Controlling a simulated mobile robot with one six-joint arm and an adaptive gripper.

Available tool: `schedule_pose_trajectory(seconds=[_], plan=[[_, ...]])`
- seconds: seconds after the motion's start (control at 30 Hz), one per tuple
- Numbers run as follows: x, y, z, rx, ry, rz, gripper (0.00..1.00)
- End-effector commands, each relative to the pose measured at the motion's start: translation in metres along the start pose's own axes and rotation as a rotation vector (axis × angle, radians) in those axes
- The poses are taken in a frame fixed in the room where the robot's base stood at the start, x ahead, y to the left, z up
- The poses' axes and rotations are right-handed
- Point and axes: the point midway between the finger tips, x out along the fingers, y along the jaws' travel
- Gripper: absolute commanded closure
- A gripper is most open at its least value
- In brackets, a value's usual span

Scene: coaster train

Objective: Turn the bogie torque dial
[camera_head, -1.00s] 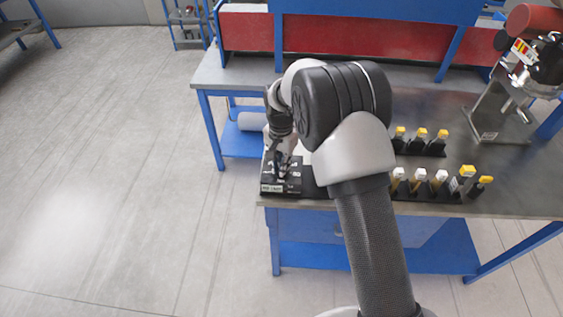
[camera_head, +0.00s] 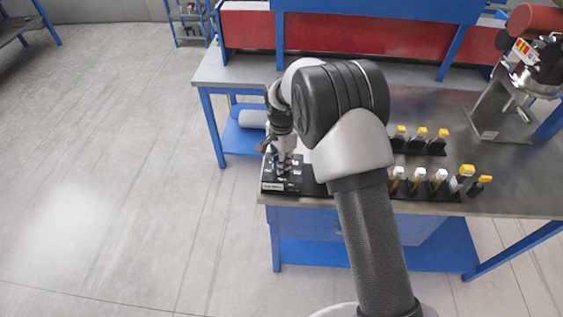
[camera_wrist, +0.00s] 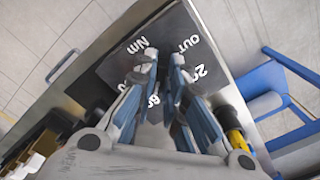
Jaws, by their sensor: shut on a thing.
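The bogie torque dial is a dark knob (camera_wrist: 161,78) on a black box, mostly hidden between my fingers in the wrist view. The black box (camera_head: 268,182) stands at the left front corner of the workbench, with a pale label on its front. White markings, among them "Nm" and "OUT", surround the dial on its top face (camera_wrist: 118,66). My gripper (camera_head: 283,170) points down onto the box. In the wrist view its fingers (camera_wrist: 161,62) are closed around the dial. The dial's pointer and exact setting cannot be made out.
The workbench (camera_head: 520,200) has two rows of yellow- and white-topped pieces in black holders (camera_head: 430,192) to the right. A metal stand (camera_head: 495,110) with a red cylinder is at the far right. Open floor (camera_head: 110,180) lies to the left.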

Motion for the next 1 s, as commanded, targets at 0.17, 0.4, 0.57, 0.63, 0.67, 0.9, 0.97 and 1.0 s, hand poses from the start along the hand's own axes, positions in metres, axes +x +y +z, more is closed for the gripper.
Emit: schedule_pose_trajectory(seconds=[0.17, 0.4, 0.57, 0.63, 0.67, 0.9, 0.97, 1.0], plan=[[-0.001, -0.001, -0.001, -0.001, 0.002, -0.003, 1.0], [-0.001, -0.001, -0.001, -0.001, 0.001, -0.002, 0.74], [0.0, 0.0, 0.0, -0.001, 0.001, -0.001, 0.68], [0.0, 0.0, 0.0, -0.001, 0.001, 0.0, 0.68], [0.0, 0.0, 0.0, -0.001, 0.0, 0.0, 0.68], [-0.009, -0.001, 0.0, -0.001, 0.001, -0.002, 0.68], [-0.017, -0.001, -0.001, -0.001, 0.002, -0.003, 0.68], [-0.024, -0.001, -0.001, -0.001, 0.002, -0.004, 0.68]])
